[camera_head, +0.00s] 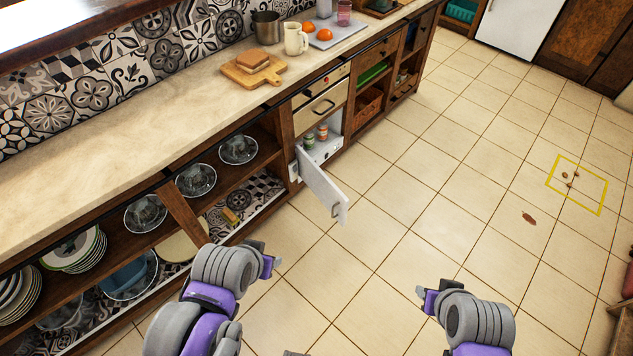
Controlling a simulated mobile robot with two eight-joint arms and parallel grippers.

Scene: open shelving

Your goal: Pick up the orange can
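Two small cans stand inside the low white cabinet whose door hangs open. The right one, the orange can (323,132), has an orange-red label. The left one, a green can (309,141), stands beside it. Both are small in the picture, so their labels cannot be read. My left gripper (268,262) is in front of the shelving, lower left of the cabinet and well apart from the cans. My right gripper (426,298) is over the floor, farther from the cabinet. Neither gripper visibly holds anything, and the finger openings are not clear.
The open white door (322,186) juts out over the floor between my grippers and the cabinet. Shelves (163,190) with plates and glass bowls are at the left. Oranges (325,34) and a mug (295,39) stand on the counter (130,110). The tiled floor (390,200) is mostly clear.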

